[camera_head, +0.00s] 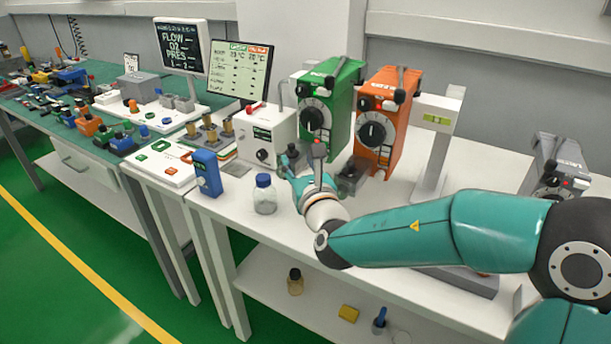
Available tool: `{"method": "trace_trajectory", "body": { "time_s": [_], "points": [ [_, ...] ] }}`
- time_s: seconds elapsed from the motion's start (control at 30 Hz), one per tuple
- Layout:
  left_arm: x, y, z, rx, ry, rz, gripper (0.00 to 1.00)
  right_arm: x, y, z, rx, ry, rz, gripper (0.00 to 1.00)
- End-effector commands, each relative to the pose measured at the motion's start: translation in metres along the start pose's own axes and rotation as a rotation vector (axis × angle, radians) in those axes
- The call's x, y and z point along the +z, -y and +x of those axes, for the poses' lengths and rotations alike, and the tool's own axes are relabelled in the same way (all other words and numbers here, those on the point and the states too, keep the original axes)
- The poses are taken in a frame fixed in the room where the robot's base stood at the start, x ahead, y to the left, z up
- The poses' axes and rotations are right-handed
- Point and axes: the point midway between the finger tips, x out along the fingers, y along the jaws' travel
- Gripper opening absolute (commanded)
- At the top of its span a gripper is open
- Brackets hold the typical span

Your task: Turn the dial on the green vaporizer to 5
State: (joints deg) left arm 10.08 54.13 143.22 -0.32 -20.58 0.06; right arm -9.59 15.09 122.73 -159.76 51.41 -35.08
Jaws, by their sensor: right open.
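The green vaporizer (343,98) stands upright on the white table, with a black dial (313,117) on its front face. The number the dial is set to is too small to read. My right arm reaches in from the right, and my right gripper (290,160) is in front of and below the green vaporizer's dial. It is open and appears apart from the dial. Part of the vaporizer's lower front is hidden behind the gripper. My left gripper is not in view.
An orange vaporizer (395,112) stands close on the right of the green one. A white box with a knob (268,135) stands on its left. A blue-capped bottle (264,196) and a blue device (207,173) are near the front edge. A grey vaporizer (560,155) is far right.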

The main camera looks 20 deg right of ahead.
Motion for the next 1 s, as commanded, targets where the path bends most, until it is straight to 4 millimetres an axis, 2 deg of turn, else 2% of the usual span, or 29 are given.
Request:
{"method": "trace_trajectory", "body": {
  "time_s": [0.1, 0.33, 1.0],
  "points": [
    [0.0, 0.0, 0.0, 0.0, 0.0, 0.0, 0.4, 0.0, 0.0, -0.024, 0.0, 0.001, 0.001, 0.44],
    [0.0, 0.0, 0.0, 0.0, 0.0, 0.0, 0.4, 0.0, 0.0, -0.048, -0.001, 0.0, 0.001, 0.44],
    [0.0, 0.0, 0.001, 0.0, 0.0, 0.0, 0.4, 0.0, 0.001, -0.051, -0.002, 0.0, 0.001, 0.44]
  ]
}}
